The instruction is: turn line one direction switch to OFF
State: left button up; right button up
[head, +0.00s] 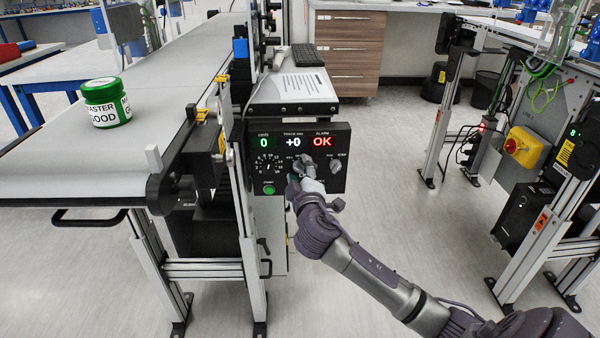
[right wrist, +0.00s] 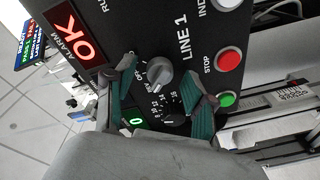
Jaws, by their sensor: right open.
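My right gripper (head: 305,170) is in front of the panel and hides the switch in the head view. In the right wrist view its green-padded fingers (right wrist: 163,84) are open, one on each side of the switch, with gaps visible. My left gripper is not in view.
Near the switch are a red stop button (right wrist: 229,61), a green button (right wrist: 228,99) and a numbered dial (head: 268,165). A green-and-white jar (head: 107,102) stands on the conveyor belt (head: 60,160). A yellow-boxed red switch (head: 523,147) is at right. Floor right of the panel is clear.

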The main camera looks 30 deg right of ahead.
grip_shut()
